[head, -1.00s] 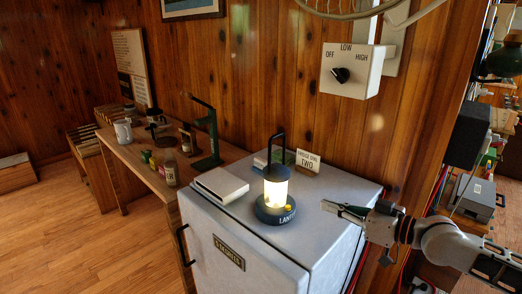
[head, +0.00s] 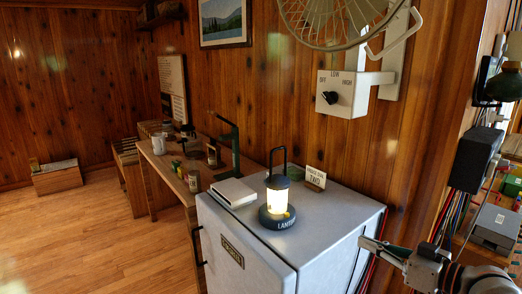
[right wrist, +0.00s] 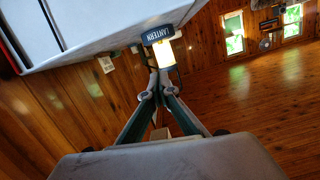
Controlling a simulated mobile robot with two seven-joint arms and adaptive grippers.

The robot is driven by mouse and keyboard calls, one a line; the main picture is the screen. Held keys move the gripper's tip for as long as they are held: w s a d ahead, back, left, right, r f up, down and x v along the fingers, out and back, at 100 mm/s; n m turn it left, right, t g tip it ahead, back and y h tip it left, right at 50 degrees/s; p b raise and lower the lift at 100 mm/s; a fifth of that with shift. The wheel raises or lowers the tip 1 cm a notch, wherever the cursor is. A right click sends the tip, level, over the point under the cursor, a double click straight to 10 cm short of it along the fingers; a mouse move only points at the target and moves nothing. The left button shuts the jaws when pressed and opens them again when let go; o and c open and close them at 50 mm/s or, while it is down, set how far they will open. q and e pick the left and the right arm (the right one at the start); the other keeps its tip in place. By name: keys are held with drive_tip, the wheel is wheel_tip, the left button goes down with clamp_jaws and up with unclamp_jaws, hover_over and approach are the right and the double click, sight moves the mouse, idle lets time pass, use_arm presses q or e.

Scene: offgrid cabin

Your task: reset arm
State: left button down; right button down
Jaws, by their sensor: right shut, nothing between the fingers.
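My right gripper (head: 364,241) is at the right of the fridge (head: 322,232), beside its right edge, shut and empty. In the right wrist view its fingertips (right wrist: 158,73) meet, with the lantern (right wrist: 163,45) beyond them. The lit lantern (head: 277,207) stands upright on the fridge top, apart from the gripper. My left gripper is not in view.
A pale box (head: 233,192) and a small sign (head: 314,178) share the fridge top. A dial box (head: 343,94) and a fan (head: 345,20) are on the wall above. A desk (head: 166,168) stands left of the fridge. Open wooden floor (head: 95,235) lies at left.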

drive_tip(key=s+a+f+h, duration=0.1)
drive_tip(key=s+a+f, duration=0.3)
drive_tip(key=f, duration=0.5)
drive_tip(key=s+a+f+m+h, duration=0.1)
drive_tip(key=s+f+h, duration=0.1)
drive_tip(key=s+f, duration=0.5)
drive_tip(key=s+a+f+h, duration=0.1)
drive_tip(key=s+a+f, duration=0.2)
drive_tip(key=f, duration=0.8)
drive_tip(key=s+d+f+m+g+h, duration=0.1)
drive_tip(key=s+f+h, duration=0.2)
drive_tip(key=s+f, duration=0.5)
drive_tip(key=shift+s+f+g, duration=0.15)
drive_tip(key=shift+s+g, duration=0.25)
drive_tip(key=shift+s, duration=0.5)
drive_tip(key=shift+w, duration=0.1)
